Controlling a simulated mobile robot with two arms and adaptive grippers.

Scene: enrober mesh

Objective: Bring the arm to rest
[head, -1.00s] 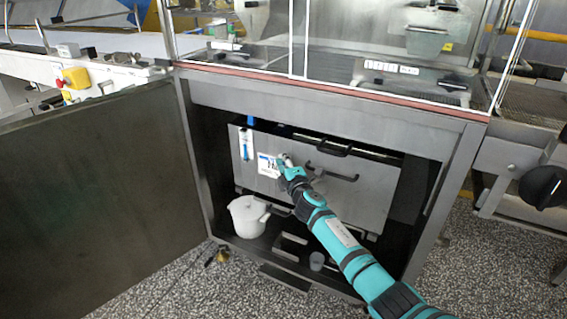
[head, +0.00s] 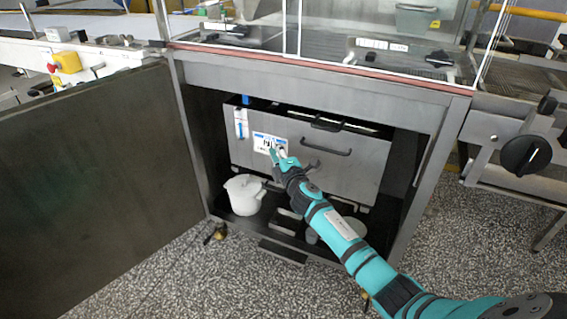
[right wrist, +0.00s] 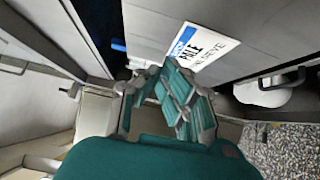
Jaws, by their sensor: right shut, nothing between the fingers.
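My right arm comes in from the lower right in the head view, and its teal gripper (head: 277,154) is shut and empty. It is in front of the steel box (head: 360,165) inside the open cabinet, close to the white label (head: 268,143) on the box's front. In the right wrist view the gripper (right wrist: 175,85) also shows shut, with the label (right wrist: 203,47) just beyond it. I cannot tell whether the fingertips touch the box. My left gripper is not in view.
The cabinet door (head: 95,185) stands open on the left. A black knob (head: 525,155) sticks out at the right. The speckled floor (head: 455,255) in front is mostly clear.

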